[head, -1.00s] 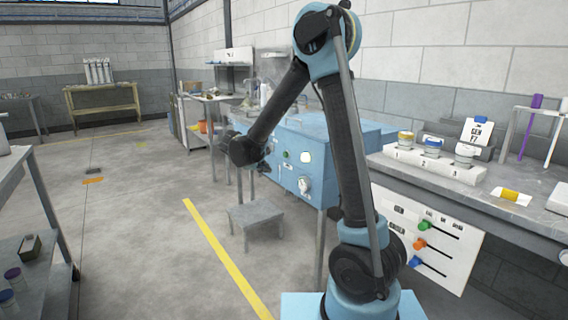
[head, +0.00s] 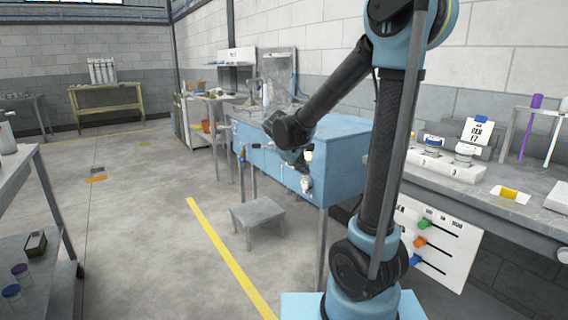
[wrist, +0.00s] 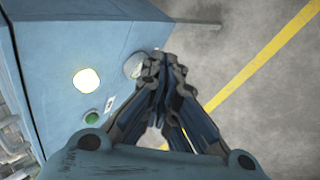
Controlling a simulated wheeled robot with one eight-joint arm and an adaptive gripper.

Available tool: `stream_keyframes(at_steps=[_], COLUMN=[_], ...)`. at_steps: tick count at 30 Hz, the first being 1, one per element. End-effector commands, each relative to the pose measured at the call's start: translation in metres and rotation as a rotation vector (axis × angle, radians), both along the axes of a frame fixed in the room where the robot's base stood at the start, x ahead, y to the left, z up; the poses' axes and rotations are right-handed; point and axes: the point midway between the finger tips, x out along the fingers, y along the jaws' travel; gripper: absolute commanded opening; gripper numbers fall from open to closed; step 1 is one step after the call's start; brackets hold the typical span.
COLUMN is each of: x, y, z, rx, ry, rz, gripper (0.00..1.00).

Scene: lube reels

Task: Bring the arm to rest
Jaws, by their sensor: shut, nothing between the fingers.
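My arm stands on its blue base at the right of the head view, with its upper links reaching up and then down to the left. My gripper (wrist: 160,68) is shut and empty in the wrist view, its dark fingertips together. In the head view the gripper (head: 303,166) is small and dark, seen against the front of the blue cabinet (head: 345,150). In the wrist view the fingertips overlap a round pale fitting (wrist: 134,66) on the cabinet front; I cannot tell whether they touch it.
A workbench (head: 545,205) with numbered jars and a sliding-knob panel (head: 440,240) stands at the right. A low grey stool (head: 258,215) stands before the cabinet. A shelf table (head: 45,175) is at the left. The floor around the yellow line (head: 230,255) is clear.

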Motion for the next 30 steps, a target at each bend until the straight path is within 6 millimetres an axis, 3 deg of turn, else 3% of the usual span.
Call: stream_keyframes(at_steps=[6, 15, 30], x=[-0.049, -0.12, -0.237], y=[-0.045, -0.09, -0.125], z=[0.004, -0.002, -0.036], rx=[0.099, 0.238, 0.471], ry=[0.028, 0.058, 0.091], rz=[-0.115, -0.274, -0.543], gripper=[0.0, 0.0, 0.0])
